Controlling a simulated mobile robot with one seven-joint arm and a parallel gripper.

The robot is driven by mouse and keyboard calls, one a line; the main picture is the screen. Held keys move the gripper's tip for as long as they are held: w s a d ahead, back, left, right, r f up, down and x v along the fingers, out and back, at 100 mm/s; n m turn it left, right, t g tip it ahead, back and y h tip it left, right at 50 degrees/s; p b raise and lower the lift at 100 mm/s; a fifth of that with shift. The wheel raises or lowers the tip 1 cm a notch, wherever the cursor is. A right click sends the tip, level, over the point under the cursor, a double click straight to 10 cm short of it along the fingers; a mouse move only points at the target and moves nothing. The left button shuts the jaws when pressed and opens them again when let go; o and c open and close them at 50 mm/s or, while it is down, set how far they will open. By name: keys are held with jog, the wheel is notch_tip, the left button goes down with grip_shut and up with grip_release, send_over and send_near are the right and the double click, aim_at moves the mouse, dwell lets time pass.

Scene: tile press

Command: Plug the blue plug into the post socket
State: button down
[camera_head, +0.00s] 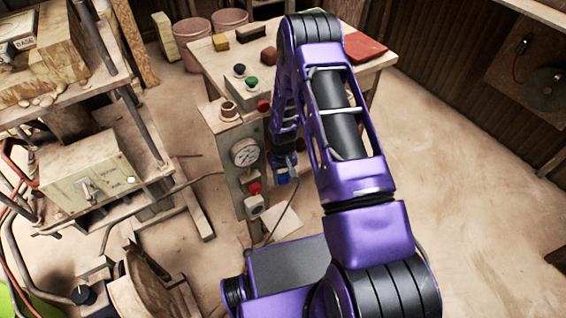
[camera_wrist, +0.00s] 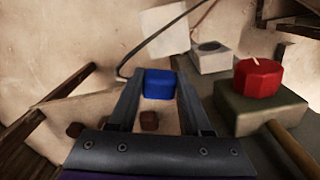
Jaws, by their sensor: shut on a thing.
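My gripper (camera_wrist: 159,98) is shut on the blue plug (camera_wrist: 160,83), which sits between the fingertips in the wrist view. In the head view the gripper (camera_head: 283,165) is low beside the post (camera_head: 234,170), and a bit of the blue plug (camera_head: 282,179) shows below it. The post's pale box with a round grey face, seemingly the socket (camera_head: 255,206), is low on the post, left of and below the plug. In the wrist view this socket (camera_wrist: 212,57) is up and right of the plug, apart from it. The plug's far end is hidden.
A red knob (camera_wrist: 259,78) sits on the post just right of the gripper. A round gauge (camera_head: 244,152) is higher on the post. A worktable (camera_head: 225,68) with blocks stands behind. A dark cable (camera_head: 283,212) hangs near the plug. Open floor (camera_head: 480,200) lies to the right.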

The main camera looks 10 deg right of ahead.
jog(key=s+f, duration=0.1)
jog(key=f, duration=0.5)
jog(key=s+f+b, duration=0.1)
jog(key=f, duration=0.5)
jog(key=s+f, duration=0.2)
jog(key=f, duration=0.4)
jog(key=shift+a+f, duration=0.1)
jog(key=shift+a, duration=0.3)
jog(key=shift+w+f+b, duration=0.1)
jog(key=shift+f+b, duration=1.55)
jog(key=shift+f, duration=0.75)
jog(key=shift+c, duration=1.3)
grip_release()
jog(key=shift+r, duration=0.15)
